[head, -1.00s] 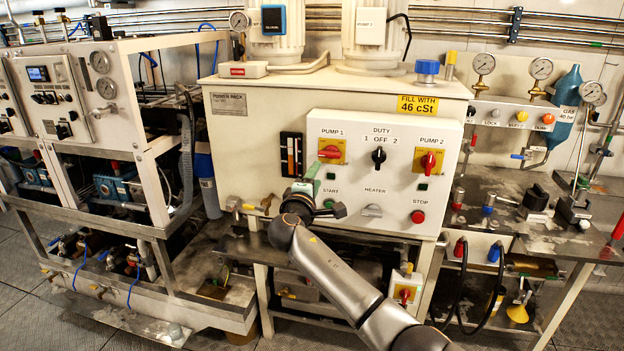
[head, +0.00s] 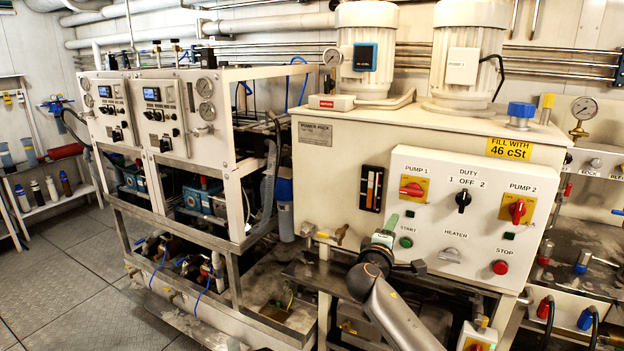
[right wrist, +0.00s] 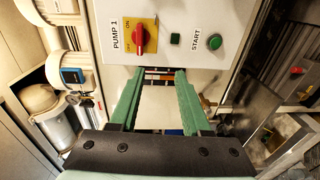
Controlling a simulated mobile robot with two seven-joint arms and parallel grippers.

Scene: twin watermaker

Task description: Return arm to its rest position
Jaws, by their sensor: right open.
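My right gripper (head: 393,219) is in front of the power pack's white cabinet, left of the control panel's lower left part. Its green fingers appear apart in the right wrist view (right wrist: 160,82), with nothing held between them. The white control panel (head: 470,222) carries the red PUMP 1 switch (head: 412,190), whose handle lies roughly horizontal in the head view, and the green START button (head: 405,243). The switch also shows beyond the fingertips in the right wrist view (right wrist: 138,39). My right arm reaches in from the lower right. My left gripper is not in view.
The watermaker frame (head: 237,130) with its gauges stands to the left. A pipe bench runs below the cabinet. A PUMP 2 switch (head: 517,209) and a red STOP button (head: 500,267) are on the panel's right. Open floor (head: 60,265) lies at the left.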

